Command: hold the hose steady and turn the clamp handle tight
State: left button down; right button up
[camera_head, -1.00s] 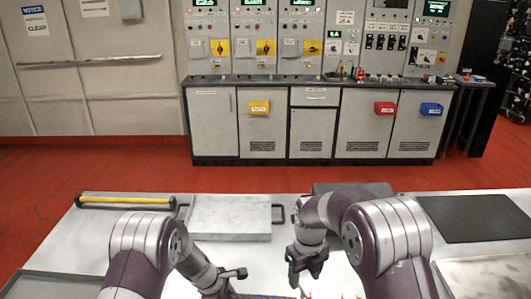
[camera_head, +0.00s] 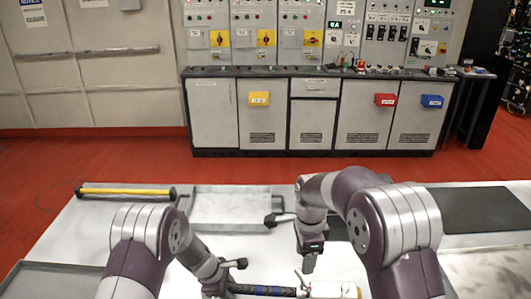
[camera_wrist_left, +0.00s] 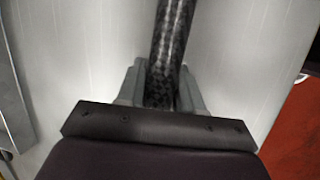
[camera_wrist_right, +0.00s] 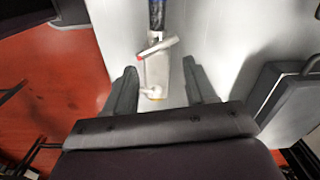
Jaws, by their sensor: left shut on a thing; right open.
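A dark braided hose (camera_head: 262,289) lies across the bottom of the head view and runs up from the jaws in the left wrist view (camera_wrist_left: 171,40). My left gripper (camera_wrist_left: 160,88) is shut on the hose. A pale metal clamp fitting (camera_head: 332,291) joins the hose's right end, with its small handle (camera_head: 302,279) tilted up. In the right wrist view the handle (camera_wrist_right: 158,47) crosses the clamp body (camera_wrist_right: 157,72) and has a red tip. My right gripper (camera_wrist_right: 161,80) is open above the clamp, its fingers either side of the body in that view. I cannot tell the height gap.
A pale tray with dark handles (camera_head: 230,208) and a yellow bar (camera_head: 125,192) lie at the table's back. A black mat (camera_head: 480,210) is at the right. Grey cabinets (camera_head: 310,110) stand beyond the red floor.

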aim_at(303, 278)
jog(key=n, duration=0.4)
jog(key=shift+r, duration=0.1)
jog(key=n, duration=0.8)
jog(key=shift+s+r, duration=0.1)
jog(key=shift+r, duration=0.05)
jog(key=n, duration=0.9)
jog(key=shift+s, duration=0.1)
jog(key=shift+f, duration=0.2)
jog(key=shift+n, duration=0.3)
notch_tip(303, 278, down, 9)
jog(key=shift+r, duration=0.2)
